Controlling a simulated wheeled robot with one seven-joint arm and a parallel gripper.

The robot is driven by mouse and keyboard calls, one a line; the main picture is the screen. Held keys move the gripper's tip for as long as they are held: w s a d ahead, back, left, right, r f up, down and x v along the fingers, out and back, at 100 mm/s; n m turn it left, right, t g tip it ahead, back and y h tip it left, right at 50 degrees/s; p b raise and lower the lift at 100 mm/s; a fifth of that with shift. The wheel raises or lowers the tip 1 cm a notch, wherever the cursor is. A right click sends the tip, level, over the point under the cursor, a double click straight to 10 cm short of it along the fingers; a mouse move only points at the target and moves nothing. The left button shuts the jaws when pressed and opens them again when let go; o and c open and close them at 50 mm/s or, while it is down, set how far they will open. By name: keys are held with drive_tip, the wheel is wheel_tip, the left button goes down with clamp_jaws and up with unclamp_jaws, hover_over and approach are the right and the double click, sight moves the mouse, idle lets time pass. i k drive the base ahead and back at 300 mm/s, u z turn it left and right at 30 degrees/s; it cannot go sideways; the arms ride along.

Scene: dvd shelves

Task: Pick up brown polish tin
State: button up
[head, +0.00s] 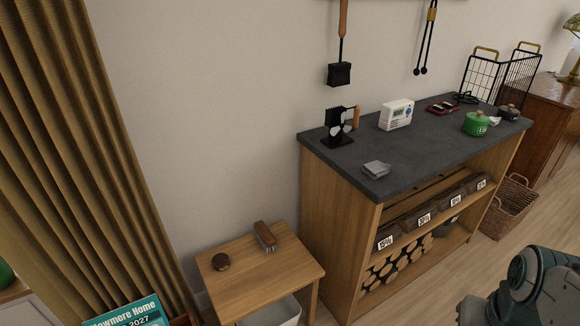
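Part of my arm shows at the bottom right corner, far from the side table. My gripper itself is not visible.
A wooden shelf unit (327,221) with a dark top stands right of the side table. A white bin (277,314) is under the table. A brown curtain (95,150) hangs at left, above a teal booklet (125,313). Floor (432,278) is clear before the unit.

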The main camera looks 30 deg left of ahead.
sight(220, 262)
drive_tip(key=u, duration=1.05)
drive_tip(key=i, duration=0.9)
drive_tip(key=u, duration=0.8)
